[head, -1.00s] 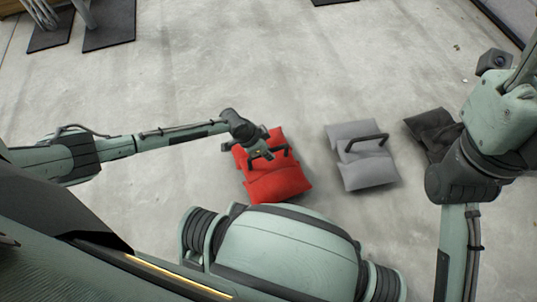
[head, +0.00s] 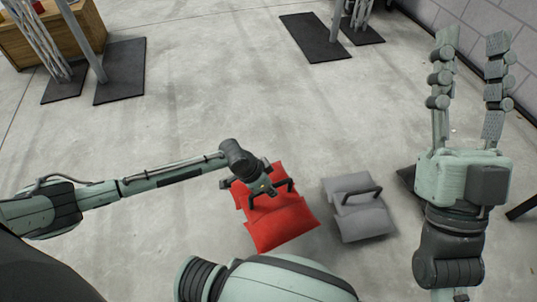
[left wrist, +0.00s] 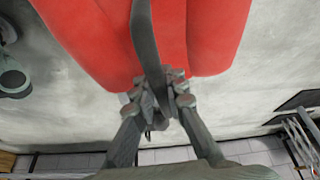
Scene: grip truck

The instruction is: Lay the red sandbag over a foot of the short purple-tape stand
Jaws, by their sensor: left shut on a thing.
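The red sandbag (head: 283,228) is at the lower middle of the head view, with a dark strap handle on top. It also fills the top of the left wrist view (left wrist: 212,35). My left gripper (head: 262,188) is shut on the dark strap (left wrist: 146,45), with its fingers (left wrist: 160,97) closed around it. I cannot tell whether the bag is clear of the floor. My right gripper (head: 471,42) is open and empty at the upper right, fingers apart. Grey stand legs show at the top, but no purple tape is visible on them.
A grey sandbag (head: 361,220) lies just right of the red one. A dark sandbag (head: 407,175) is mostly hidden behind my right arm. Black mats (head: 120,73) (head: 310,40) lie under the stands. A wooden crate (head: 30,42) is at upper left. The middle floor is clear.

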